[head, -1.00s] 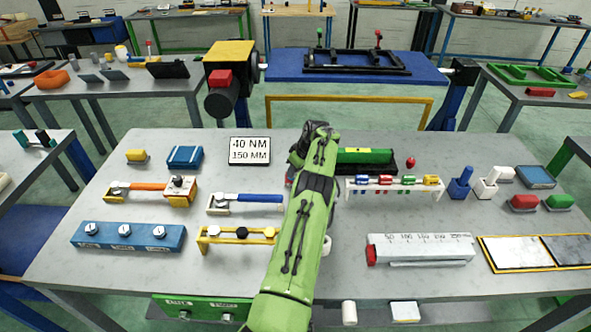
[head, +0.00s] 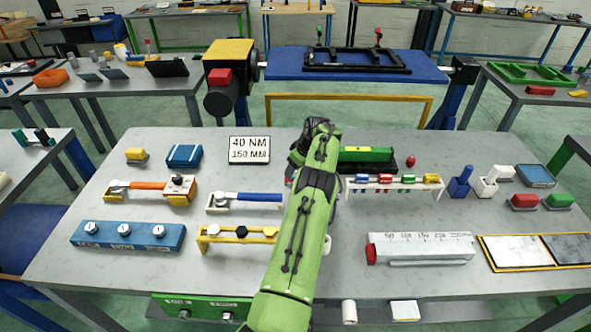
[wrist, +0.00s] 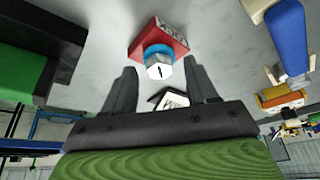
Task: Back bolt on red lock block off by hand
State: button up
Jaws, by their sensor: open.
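The red lock block (wrist: 166,37) is ahead of my gripper in the wrist view, on the grey table top, with part of a white label showing. A bolt with a pale hex head (wrist: 159,71) and a blue ring (wrist: 156,53) stands out from the block toward me. My gripper (wrist: 162,78) is open, its two dark fingers on either side of the bolt head, with a gap on each side. In the head view my arm hides most of the block and the fingers.
A blue-handled wrench (head: 258,198) on its stand lies left of my arm. A green tool on a black base (head: 367,155) and a rack of coloured pieces (head: 396,181) stand to the right. A 40 NM sign (head: 249,149) stands behind. Bare table lies between them.

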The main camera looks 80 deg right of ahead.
jog(key=p+v, duration=0.1)
jog(key=v, duration=1.3)
jog(key=shift+r, duration=0.25)
jog(key=shift+s+a, duration=0.1)
